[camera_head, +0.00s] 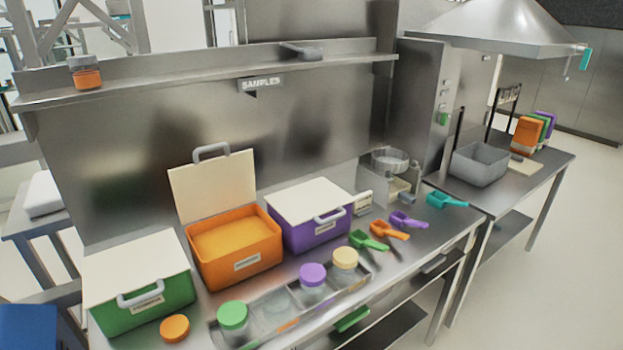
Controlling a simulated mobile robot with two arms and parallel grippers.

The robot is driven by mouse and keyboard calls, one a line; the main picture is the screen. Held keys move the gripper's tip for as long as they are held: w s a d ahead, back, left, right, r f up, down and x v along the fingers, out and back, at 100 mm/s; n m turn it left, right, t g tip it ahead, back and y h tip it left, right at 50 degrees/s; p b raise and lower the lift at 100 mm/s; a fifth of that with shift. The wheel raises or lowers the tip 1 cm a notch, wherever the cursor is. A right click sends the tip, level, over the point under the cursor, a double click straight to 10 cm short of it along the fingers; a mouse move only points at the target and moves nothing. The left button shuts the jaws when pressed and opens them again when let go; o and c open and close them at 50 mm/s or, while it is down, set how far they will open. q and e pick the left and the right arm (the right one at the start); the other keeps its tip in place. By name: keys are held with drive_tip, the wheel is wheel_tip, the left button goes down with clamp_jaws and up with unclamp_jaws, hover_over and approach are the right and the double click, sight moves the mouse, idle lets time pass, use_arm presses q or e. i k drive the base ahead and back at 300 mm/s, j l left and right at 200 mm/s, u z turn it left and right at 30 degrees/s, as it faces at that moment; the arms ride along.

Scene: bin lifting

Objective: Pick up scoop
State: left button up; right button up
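Several scoops lie in a row on the right part of the steel counter. A green scoop (369,241) is nearest the purple bin. An orange scoop (390,231) lies to its right, then a purple scoop (407,220). A teal scoop (446,200) lies farthest right, near the counter's corner. All rest on the counter with nothing holding them. Neither of my grippers shows in the head view.
An open orange bin (236,256) stands between closed green (147,312) and purple (309,232) bins. A tray (366,272) with lidded jars (313,274) lies at the counter's front. A grey tub (479,165) stands on the right table. A shelf (200,80) runs above.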

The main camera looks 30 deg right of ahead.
sight(379, 228)
drive_tip(key=z, duration=1.55)
